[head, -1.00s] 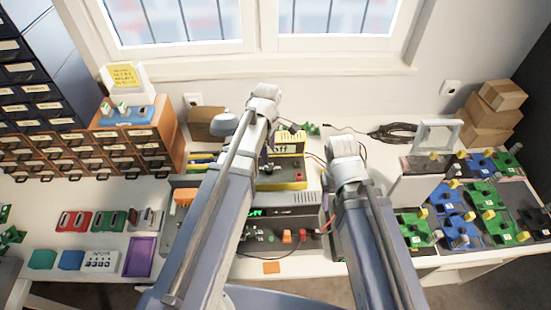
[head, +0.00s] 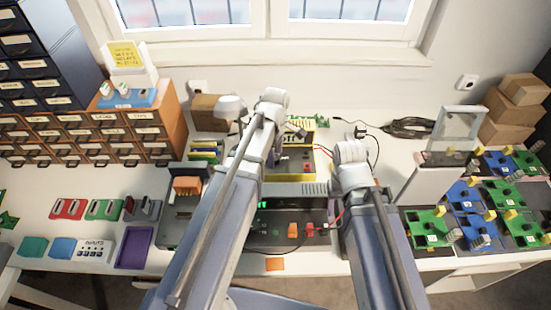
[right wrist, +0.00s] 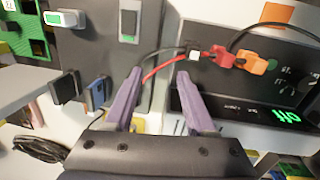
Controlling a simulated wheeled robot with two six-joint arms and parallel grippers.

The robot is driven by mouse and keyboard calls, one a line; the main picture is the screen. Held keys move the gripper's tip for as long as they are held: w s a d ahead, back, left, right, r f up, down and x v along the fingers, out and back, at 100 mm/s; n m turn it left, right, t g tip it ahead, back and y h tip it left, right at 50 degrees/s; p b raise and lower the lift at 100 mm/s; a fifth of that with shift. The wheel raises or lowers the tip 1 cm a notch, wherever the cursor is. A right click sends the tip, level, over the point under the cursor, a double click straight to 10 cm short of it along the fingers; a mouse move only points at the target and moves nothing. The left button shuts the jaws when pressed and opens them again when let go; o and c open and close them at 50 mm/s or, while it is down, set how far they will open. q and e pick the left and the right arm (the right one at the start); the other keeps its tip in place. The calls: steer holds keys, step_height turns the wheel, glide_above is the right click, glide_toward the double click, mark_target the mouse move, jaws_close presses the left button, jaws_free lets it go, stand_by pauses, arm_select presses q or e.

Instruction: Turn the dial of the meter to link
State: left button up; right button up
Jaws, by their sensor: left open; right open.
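A yellow-edged meter (head: 309,164) with a dark face stands at the back middle of the bench in the head view. My right gripper (right wrist: 158,73) is open and empty in the right wrist view, with two purple fingers apart. In the head view its arm ends to the right of the meter.
A black unit (right wrist: 285,85) with a green display and orange and red plugs (right wrist: 222,56) stands in front of the meter. Red and black leads run behind my right fingers. Green and blue boards (head: 470,215) lie to the right. An orange drawer cabinet (head: 150,130) stands left.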

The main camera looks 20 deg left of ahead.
arm_select(q)
steer(key=shift+c, duration=0.4)
jaws_close()
